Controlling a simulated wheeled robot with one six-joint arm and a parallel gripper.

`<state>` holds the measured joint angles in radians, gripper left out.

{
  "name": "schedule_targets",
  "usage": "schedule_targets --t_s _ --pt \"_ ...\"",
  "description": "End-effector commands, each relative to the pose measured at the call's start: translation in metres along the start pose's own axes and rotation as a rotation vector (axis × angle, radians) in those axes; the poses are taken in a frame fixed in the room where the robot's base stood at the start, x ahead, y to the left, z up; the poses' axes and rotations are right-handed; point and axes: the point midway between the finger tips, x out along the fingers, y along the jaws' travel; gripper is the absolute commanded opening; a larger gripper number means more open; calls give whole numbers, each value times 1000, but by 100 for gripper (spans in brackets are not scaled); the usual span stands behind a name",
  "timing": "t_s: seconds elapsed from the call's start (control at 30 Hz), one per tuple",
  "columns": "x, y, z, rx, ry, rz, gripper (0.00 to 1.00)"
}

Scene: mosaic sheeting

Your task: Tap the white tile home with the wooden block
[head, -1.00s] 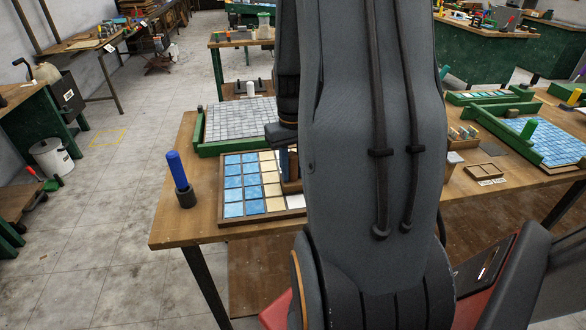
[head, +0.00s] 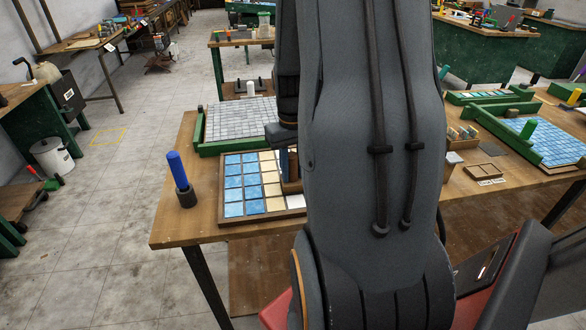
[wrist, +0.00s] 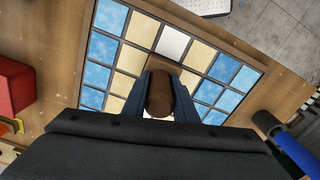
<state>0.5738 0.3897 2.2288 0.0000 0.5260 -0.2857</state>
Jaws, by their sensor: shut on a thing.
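My gripper (wrist: 158,100) is shut on the brown wooden block (wrist: 158,92), with one blue-grey finger on each side of it. In the head view the block (head: 291,186) is upright over the tile panel (head: 262,217), partly hidden by my arm. The white tile (wrist: 172,43) lies in the panel's edge row, between cream tiles. The white tile (head: 295,201) also shows in the head view, close in front of the block. I cannot tell its height against its neighbours or whether the block touches any tile.
A blue-handled tool in a dark holder (head: 183,190) stands left of the panel. A grey mosaic sheet in a green frame (head: 240,120) lies behind it. A small wooden tray (head: 484,172) lies to the right. Bare bench (head: 180,232) shows at the front left.

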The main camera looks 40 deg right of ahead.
Motion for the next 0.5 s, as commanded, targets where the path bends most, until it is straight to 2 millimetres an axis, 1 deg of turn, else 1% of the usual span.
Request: schedule_targets --t_s 0.5 --pt "-40 0 0 0 2 1 8"
